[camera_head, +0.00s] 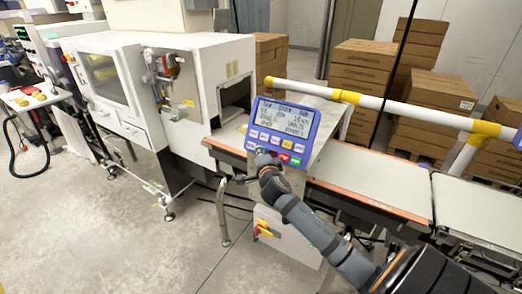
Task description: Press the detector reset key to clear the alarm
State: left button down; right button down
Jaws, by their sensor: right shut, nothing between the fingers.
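The detector's control panel (283,130) is a blue-framed unit with a lit text screen and rows of keys below it, several pale, one red and one green. It stands at the front edge of the belt in the middle of the head view. My right gripper (264,157) is shut and empty, with its tip at the lower left of the panel, over or just in front of the bottom keys. I cannot tell whether it touches a key. The gripper hides part of the lower left key area, and the key labels are too small to read. My left gripper is not in view.
A white machine housing (200,62) with a tunnel opening stands left of the panel. The belt (375,180) runs to the right. A white and yellow rail (390,104) crosses behind it, with stacked cartons (362,72) beyond. Open floor (130,245) lies at the lower left.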

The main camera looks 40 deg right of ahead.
jog(key=shift+s+a+r, duration=0.25)
jog(key=shift+a+r, duration=0.05)
jog(key=shift+a, duration=0.3)
jog(key=a, duration=0.1)
jog(key=s+a+r, duration=0.1)
jog(key=a+r+p, duration=0.1)
jog(key=a, duration=0.1)
jog(key=shift+s+r, duration=0.1)
jog(key=shift+s, duration=0.25)
jog(key=s+a+r, duration=0.2)
jog(key=a, duration=0.3)
jog(key=shift+r+p, duration=0.4)
dwell(0.5)
